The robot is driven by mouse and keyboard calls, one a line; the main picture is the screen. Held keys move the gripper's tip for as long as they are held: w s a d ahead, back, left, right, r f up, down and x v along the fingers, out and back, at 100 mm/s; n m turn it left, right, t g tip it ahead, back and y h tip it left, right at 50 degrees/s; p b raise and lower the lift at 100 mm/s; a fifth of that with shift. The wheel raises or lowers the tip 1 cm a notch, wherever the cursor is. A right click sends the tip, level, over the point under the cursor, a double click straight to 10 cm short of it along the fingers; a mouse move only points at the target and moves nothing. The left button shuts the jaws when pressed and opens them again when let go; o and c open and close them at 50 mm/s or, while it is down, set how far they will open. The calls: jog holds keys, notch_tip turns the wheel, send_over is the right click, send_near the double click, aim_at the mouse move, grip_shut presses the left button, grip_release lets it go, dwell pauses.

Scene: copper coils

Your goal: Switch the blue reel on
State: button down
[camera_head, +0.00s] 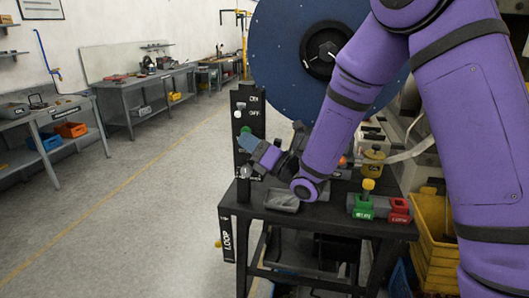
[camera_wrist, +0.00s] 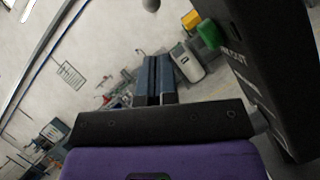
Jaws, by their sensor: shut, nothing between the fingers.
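The blue reel (camera_head: 285,40) is a large disc with a black hub, standing behind the black table. A black upright switch panel (camera_head: 251,100) stands at the table's left end, with ON and OFF labels, a small pale knob (camera_head: 238,113) beside them and a green part lower down. In the wrist view the dark panel (camera_wrist: 262,65) fills the right side, with a green button (camera_wrist: 208,33) standing out from it. My gripper (camera_head: 246,141) is shut and empty, just below the ON/OFF labels; its fingers also show in the wrist view (camera_wrist: 155,78), left of the panel. Contact cannot be told.
The black table (camera_head: 315,215) holds a grey tray (camera_head: 284,200), a green block (camera_head: 361,208) and a red block (camera_head: 399,211). Yellow crates (camera_head: 432,250) stand at the right. Workbenches (camera_head: 150,90) line the left wall. The floor left of the table is clear.

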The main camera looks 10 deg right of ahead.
aim_at(240, 110)
jog(key=shift+w+a+r, duration=0.15)
jog(key=shift+w+r, duration=0.4)
jog(key=shift+r, duration=0.3)
jog(key=shift+w+a+r, duration=0.1)
jog(key=shift+w+r, duration=0.45)
jog(key=shift+r, duration=0.3)
